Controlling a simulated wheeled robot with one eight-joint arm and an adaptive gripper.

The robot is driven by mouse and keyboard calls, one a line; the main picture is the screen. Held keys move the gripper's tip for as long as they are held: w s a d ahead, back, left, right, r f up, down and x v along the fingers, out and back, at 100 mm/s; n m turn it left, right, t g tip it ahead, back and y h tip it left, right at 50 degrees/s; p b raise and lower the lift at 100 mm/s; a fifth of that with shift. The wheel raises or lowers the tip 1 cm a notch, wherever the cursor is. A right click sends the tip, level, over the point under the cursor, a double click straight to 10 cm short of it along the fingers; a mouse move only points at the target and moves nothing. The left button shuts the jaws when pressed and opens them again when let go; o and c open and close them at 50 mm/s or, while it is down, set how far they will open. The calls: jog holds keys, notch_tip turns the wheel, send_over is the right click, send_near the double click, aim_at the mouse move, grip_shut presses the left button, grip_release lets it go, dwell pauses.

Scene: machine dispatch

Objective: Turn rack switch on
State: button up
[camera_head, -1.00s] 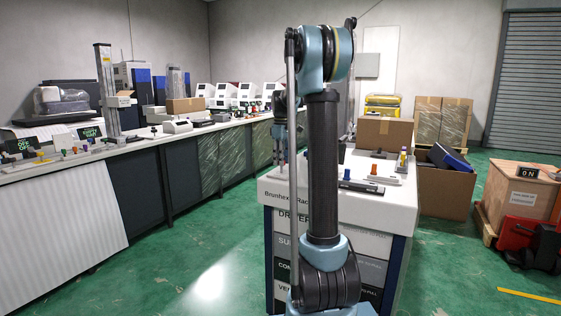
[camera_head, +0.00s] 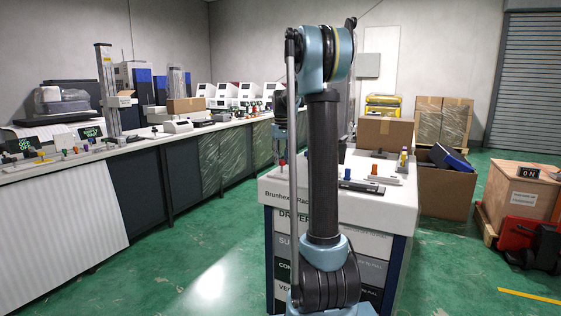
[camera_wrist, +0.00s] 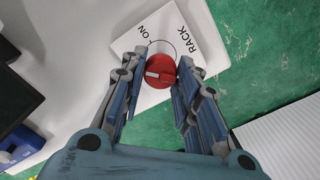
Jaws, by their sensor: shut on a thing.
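The rack switch is a round red knob (camera_wrist: 160,71) on a white plate (camera_wrist: 181,24) lettered "ON" and "RACK" in the wrist view. A white mark on the knob points to the left of that view, while "ON" stands above and left of the knob. My gripper (camera_wrist: 160,75) has its fingers on both sides of the knob and is shut on it. In the head view the red knob (camera_head: 283,163) shows small at the left edge of the white rack top (camera_head: 345,205). My arm hides much of the gripper there.
Coloured knobs and a cardboard box (camera_head: 385,131) stand on the rack top, right of my arm. A long bench (camera_head: 130,146) with equipment runs along the left. An open carton (camera_head: 445,193) stands to the right. Green floor is clear between bench and rack.

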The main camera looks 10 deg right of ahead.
aim_at(282, 160)
jog(key=m, duration=0.4)
jog(key=shift+w+m, duration=0.1)
jog(key=shift+m, duration=2.2)
jog(key=o, duration=1.1)
jog(key=shift+c, duration=0.2)
jog(key=shift+r, duration=0.1)
notch_tip(282, 160, up, 12)
